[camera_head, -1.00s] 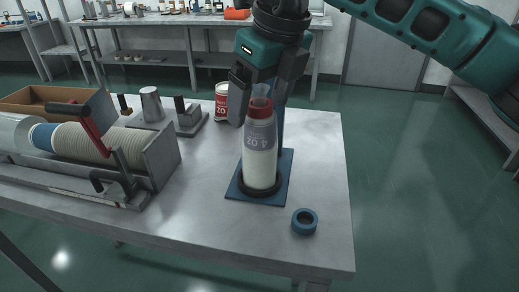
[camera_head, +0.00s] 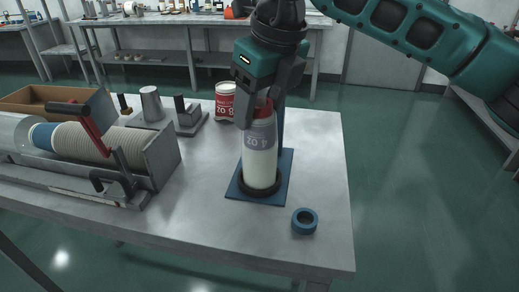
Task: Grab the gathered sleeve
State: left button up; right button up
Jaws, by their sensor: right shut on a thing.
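A tall white sleeve of cups (camera_head: 260,165) with a grey "4 OZ" band and a red top stands upright on a blue square base (camera_head: 279,188), inside a dark ring at its foot. A blue post rises behind it. My right gripper (camera_head: 258,108) comes down from above and is shut on the top of the sleeve, at the red part. The fingers partly hide that red top. My left gripper is not in view.
A blue ring (camera_head: 305,221) lies on the table to the right of the base. A red and white can (camera_head: 225,101) stands behind. A long cup-stack fixture (camera_head: 90,150) with a red lever fills the left side, near a metal cup (camera_head: 152,104).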

jog(key=shift+c, duration=1)
jog(key=shift+r, duration=0.15)
